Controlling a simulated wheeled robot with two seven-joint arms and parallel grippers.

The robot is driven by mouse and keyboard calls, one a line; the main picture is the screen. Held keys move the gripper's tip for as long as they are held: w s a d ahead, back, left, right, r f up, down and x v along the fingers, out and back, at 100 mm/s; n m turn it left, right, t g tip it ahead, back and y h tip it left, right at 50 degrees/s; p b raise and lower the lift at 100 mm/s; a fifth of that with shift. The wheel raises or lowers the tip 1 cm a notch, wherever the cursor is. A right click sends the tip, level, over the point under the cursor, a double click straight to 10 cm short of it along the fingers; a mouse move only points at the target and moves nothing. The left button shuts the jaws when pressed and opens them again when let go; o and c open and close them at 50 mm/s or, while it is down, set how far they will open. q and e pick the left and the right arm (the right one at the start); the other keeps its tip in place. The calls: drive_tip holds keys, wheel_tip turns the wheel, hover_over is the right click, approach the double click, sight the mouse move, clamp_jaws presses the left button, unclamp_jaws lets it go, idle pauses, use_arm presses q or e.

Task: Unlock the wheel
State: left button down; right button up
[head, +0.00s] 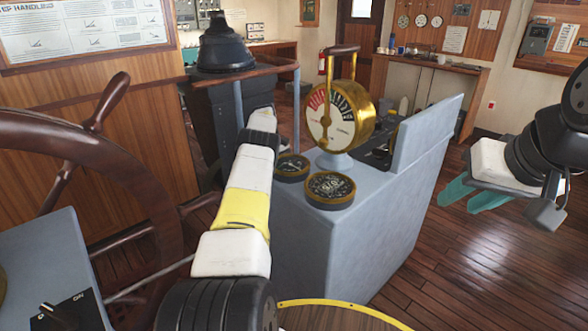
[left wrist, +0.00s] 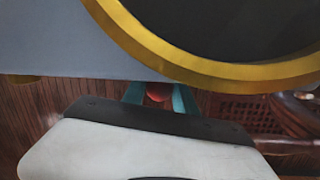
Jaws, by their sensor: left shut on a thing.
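The wooden ship's wheel (head: 150,185) stands at the left in the head view, cut off by the frame edge. A grey-blue stand (head: 50,265) with a small black switch panel is in front of it. In the left wrist view my left gripper (left wrist: 158,95) has its teal fingers shut on a small red part (left wrist: 159,91), mostly hidden by the gripper body. The red part shows just below a grey-blue surface (left wrist: 60,40) with a gold-rimmed round (left wrist: 170,48). My left fingers are hidden in the head view. My right gripper (head: 468,204) is open and empty at the right.
A grey-blue console (head: 330,245) with a brass telegraph (head: 340,115) and two round gauges (head: 329,187) stands mid-view, close beside my left arm. A dark stand with a black hood (head: 225,45) is behind. Open wooden floor (head: 465,265) lies to the right.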

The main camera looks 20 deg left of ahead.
use_arm(q)
drive_tip(key=shift+a, duration=0.1)
idle(0.4)
drive_tip(key=c, duration=1)
unclamp_jaws()
drive_tip(key=shift+s, duration=0.1)
drive_tip(key=shift+r, duration=0.1)
drive_tip(key=v, duration=0.7)
drive_tip(key=shift+r, duration=0.35)
